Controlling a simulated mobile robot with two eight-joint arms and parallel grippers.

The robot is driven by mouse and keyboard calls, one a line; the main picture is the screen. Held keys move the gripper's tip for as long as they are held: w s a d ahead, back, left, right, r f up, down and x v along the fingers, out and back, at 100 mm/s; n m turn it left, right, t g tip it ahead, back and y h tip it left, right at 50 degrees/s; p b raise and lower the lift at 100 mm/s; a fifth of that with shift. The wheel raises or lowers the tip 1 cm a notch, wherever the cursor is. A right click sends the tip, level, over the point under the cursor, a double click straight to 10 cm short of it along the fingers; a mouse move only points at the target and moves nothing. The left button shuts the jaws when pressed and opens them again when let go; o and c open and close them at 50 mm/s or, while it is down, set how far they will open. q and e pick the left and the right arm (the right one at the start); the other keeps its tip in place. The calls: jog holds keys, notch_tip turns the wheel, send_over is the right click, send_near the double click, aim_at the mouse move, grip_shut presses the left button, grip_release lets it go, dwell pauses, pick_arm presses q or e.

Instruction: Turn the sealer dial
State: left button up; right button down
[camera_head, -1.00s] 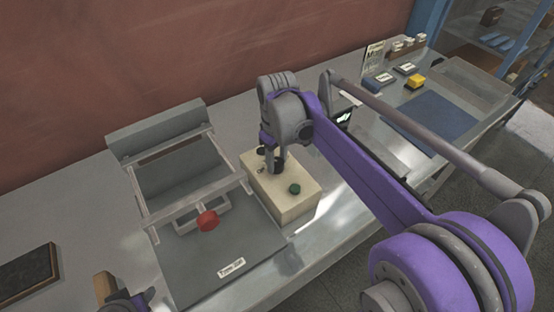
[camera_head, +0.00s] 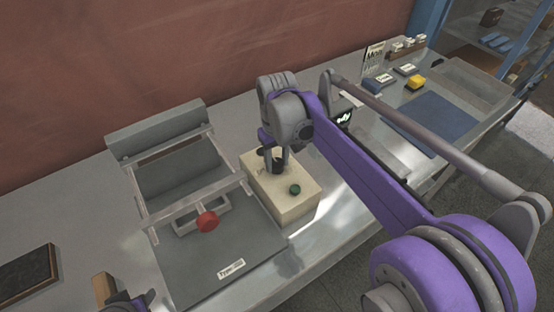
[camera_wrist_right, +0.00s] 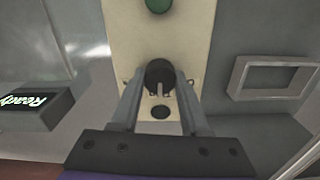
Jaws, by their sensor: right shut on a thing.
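The sealer's cream control box (camera_head: 264,190) stands on the bench beside the grey sealer (camera_head: 215,262). A green knob (camera_head: 295,189) sits on its top near the front, and also shows in the wrist view (camera_wrist_right: 158,5). My right gripper (camera_head: 275,165) is over the box from above. In the wrist view its fingers (camera_wrist_right: 160,80) are shut on a black dial (camera_wrist_right: 160,72), which has a light mark. A second black round part (camera_wrist_right: 161,112) lies just beside it. My left gripper (camera_head: 128,301) shows only partly at the bottom edge, and its jaws cannot be made out.
The sealer has a frame with a red knob (camera_head: 207,221) left of the box. A small display reading "Ready" (camera_wrist_right: 36,107) stands on the other side. A blue mat (camera_head: 436,118) and small labelled boxes lie farther right. A dark board (camera_head: 28,275) lies at far left.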

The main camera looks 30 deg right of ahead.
aim_at(277, 162)
jog(key=shift+c, duration=2)
grip_release()
pick_arm(q)
jog(key=shift+w+r+p, duration=0.2)
jog(key=shift+r+p, duration=0.1)
jog(key=shift+r, duration=0.15)
pick_arm(e)
notch_tip(277, 162, up, 11)
jog(key=shift+f, duration=0.1)
